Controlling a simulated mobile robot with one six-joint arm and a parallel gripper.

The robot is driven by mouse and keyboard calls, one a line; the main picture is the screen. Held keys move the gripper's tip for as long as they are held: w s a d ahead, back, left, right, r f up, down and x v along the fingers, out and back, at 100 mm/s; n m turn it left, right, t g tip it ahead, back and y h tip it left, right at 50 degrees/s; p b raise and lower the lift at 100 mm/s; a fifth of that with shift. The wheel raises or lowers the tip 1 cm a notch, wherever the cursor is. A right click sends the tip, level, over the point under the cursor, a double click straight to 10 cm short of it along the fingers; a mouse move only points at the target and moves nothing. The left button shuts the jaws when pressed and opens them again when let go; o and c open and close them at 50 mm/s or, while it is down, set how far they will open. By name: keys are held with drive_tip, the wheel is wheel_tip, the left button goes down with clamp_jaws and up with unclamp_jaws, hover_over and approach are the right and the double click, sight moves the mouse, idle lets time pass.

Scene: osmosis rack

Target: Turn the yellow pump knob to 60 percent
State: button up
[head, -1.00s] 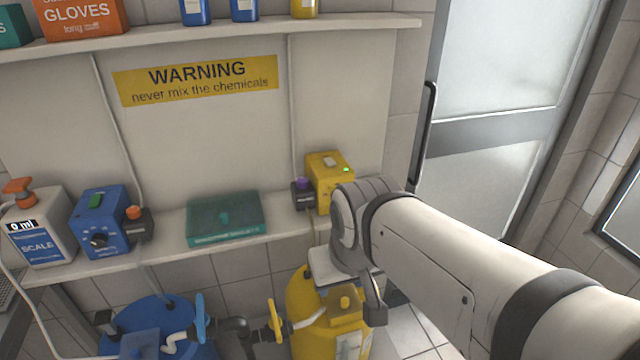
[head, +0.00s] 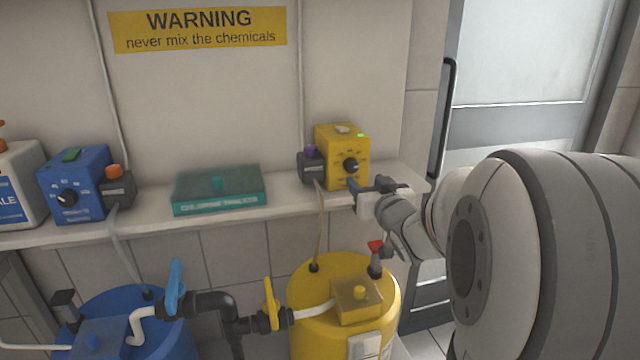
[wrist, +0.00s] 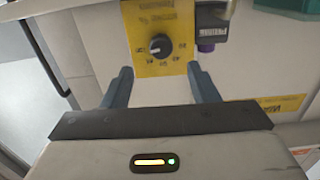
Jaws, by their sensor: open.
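The yellow pump (head: 330,140) stands on the shelf, with a small green light on top. Its black round knob (head: 351,166) is on the front face. In the wrist view the knob (wrist: 161,46) sits on the yellow panel, just beyond and between the fingertips, with a gap to them. A light mark shows on the knob's left side in that view; the dial numbers are too small to read. My gripper (wrist: 159,70) is open and empty. In the head view my gripper (head: 367,186) is in front of and slightly below the knob.
A black pump head with a purple cap (head: 311,164) adjoins the yellow pump. A teal box (head: 219,190) and a blue pump (head: 74,184) stand farther left on the shelf (head: 290,195). A yellow tank (head: 318,310) with a red-tipped fitting (head: 375,250) is below.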

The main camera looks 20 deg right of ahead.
sight(353, 167)
drive_tip(key=w, duration=0.8)
drive_tip(key=shift+c, duration=0.5)
